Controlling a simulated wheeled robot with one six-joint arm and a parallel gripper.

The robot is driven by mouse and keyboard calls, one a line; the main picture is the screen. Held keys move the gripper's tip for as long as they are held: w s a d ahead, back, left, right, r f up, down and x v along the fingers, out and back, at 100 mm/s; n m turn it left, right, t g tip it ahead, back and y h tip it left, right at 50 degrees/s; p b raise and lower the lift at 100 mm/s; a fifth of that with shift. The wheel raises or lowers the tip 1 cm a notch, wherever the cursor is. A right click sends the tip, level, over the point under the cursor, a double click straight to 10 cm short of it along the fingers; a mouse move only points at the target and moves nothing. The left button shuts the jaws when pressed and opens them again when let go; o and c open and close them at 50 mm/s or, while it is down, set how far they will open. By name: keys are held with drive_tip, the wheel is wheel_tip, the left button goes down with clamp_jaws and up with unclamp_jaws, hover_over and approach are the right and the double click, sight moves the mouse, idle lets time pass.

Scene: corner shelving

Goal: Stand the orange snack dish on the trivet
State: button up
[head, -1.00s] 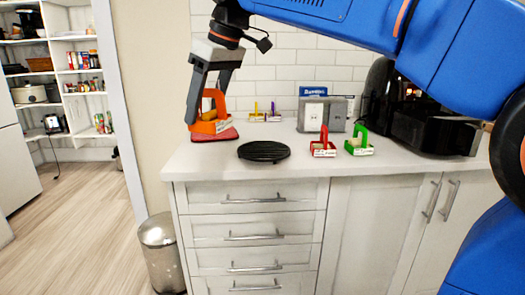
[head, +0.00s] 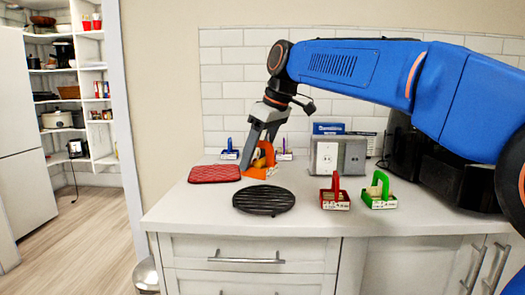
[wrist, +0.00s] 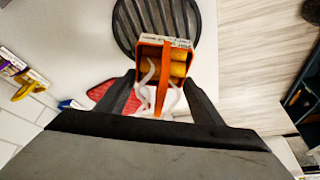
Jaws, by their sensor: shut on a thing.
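The orange snack dish (head: 268,163) has an upright handle and shows behind the black round trivet (head: 263,201) in the head view. My gripper (head: 261,146) is shut on its handle. In the wrist view the dish (wrist: 178,52) hangs between my fingers (wrist: 160,98), with yellowish snacks inside, and overlaps the near edge of the trivet (wrist: 127,22). The trivet lies flat and bare on the counter. I cannot tell exactly how high the dish is above the counter.
A red pot holder (head: 214,174) lies bare left of the trivet. Red (head: 335,195) and green (head: 379,192) dishes stand to its right. Blue (head: 229,151) and purple (head: 284,152) dishes stand near the wall. A metal box (head: 341,155) and a black appliance (head: 455,180) stand behind.

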drive_tip(key=shift+w+d+f, duration=0.3)
drive_tip(key=shift+w+d, duration=0.3)
drive_tip(key=shift+w, duration=0.05)
hover_over(261, 196)
drive_tip(key=shift+a+f, duration=0.1)
drive_tip(key=shift+f, duration=3)
drive_tip(key=shift+f, duration=0.15)
drive_tip(key=o, duration=1.5)
drive_tip(key=shift+o, duration=0.2)
